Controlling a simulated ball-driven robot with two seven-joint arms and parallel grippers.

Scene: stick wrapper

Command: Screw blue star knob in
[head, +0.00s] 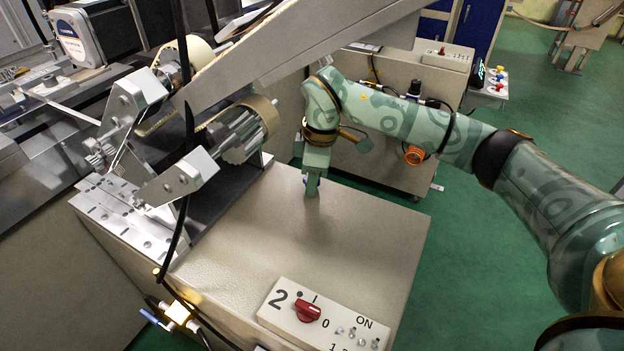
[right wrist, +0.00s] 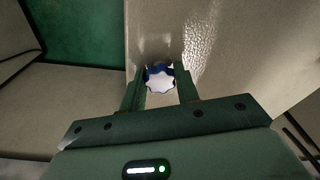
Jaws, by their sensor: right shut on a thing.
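The blue star knob (right wrist: 159,79) shows in the right wrist view, with a pale lobed face and blue along its far edge. It sits between the two fingers of my right gripper (right wrist: 161,88), which is shut on it. In the head view my right gripper (head: 312,188) points down at the back part of the beige machine housing (head: 270,235). I cannot make out the knob in the head view. How far the knob is seated is hidden. My left gripper is not in view.
Metal rollers (head: 240,135) and brackets (head: 180,178) stand left of my right gripper. A grey beam (head: 290,50) slants above it. A panel (head: 320,318) with a red rotary switch (head: 308,311) is at the front. Green floor (head: 460,240) is clear at right.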

